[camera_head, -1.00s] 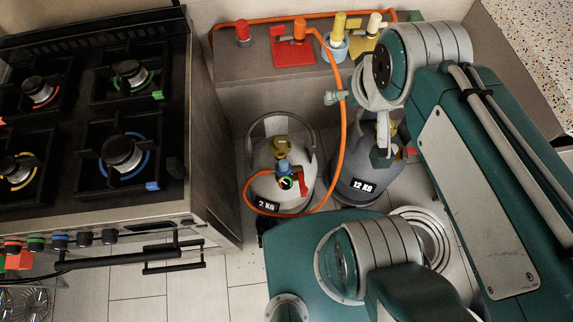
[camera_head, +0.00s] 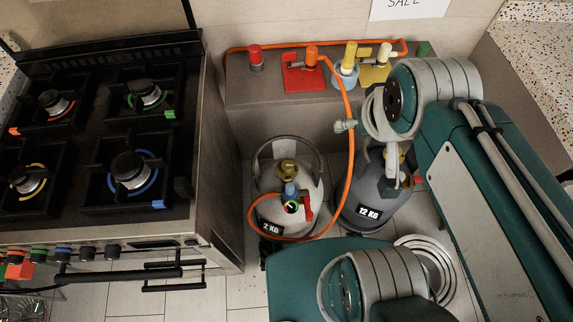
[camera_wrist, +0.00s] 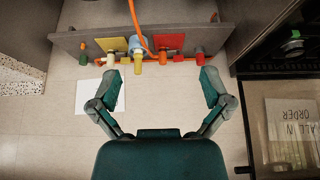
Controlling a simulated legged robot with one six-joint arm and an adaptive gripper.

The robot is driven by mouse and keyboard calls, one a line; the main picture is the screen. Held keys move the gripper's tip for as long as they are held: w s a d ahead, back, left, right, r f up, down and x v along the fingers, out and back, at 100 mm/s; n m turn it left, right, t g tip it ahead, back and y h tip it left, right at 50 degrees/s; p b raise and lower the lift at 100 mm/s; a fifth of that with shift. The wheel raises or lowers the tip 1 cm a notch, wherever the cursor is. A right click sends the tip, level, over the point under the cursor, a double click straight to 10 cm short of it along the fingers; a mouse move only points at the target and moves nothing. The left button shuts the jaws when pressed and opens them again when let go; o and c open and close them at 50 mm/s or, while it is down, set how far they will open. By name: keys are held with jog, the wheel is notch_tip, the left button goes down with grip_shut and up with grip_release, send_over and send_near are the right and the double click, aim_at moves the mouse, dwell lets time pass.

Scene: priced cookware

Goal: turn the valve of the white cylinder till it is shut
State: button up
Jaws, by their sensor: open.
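The white cylinder (camera_head: 268,186), labelled 2 KG, stands upright on the floor between the stove and a grey cylinder. A brass-coloured knob (camera_head: 287,169) sits on its top. Below the knob are a blue fitting (camera_head: 291,189), a round gauge and a red lever (camera_head: 308,206). An orange hose (camera_head: 350,150) runs from there up to the ledge. My gripper (camera_wrist: 162,80) is open and empty in the wrist view, its fingers wide apart in front of the ledge. The white cylinder does not show in that view, and I cannot make out the gripper clearly in the head view.
A grey cylinder (camera_head: 361,191), labelled 12 KG, stands right of the white one, partly behind my arm. The stove (camera_head: 100,220) is at the left. A ledge (camera_head: 270,90) behind carries several coloured valves. Bare floor tiles (camera_head: 215,292) show in front.

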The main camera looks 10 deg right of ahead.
jog(key=w+a+f+n+g, duration=0.2)
jog(key=w+f+n, duration=0.25)
jog(key=w, duration=0.55)
jog(key=n+g, duration=0.4)
jog(key=n, duration=0.5)
send_over(287, 165)
notch_tip(287, 165, down, 37)
jog(key=shift+a+f+n, duration=0.1)
jog(key=shift+f+n, duration=0.15)
jog(key=shift+f, duration=0.35)
notch_tip(287, 165, down, 10)
jog(key=shift+f, duration=0.25)
jog(key=c, duration=1.2)
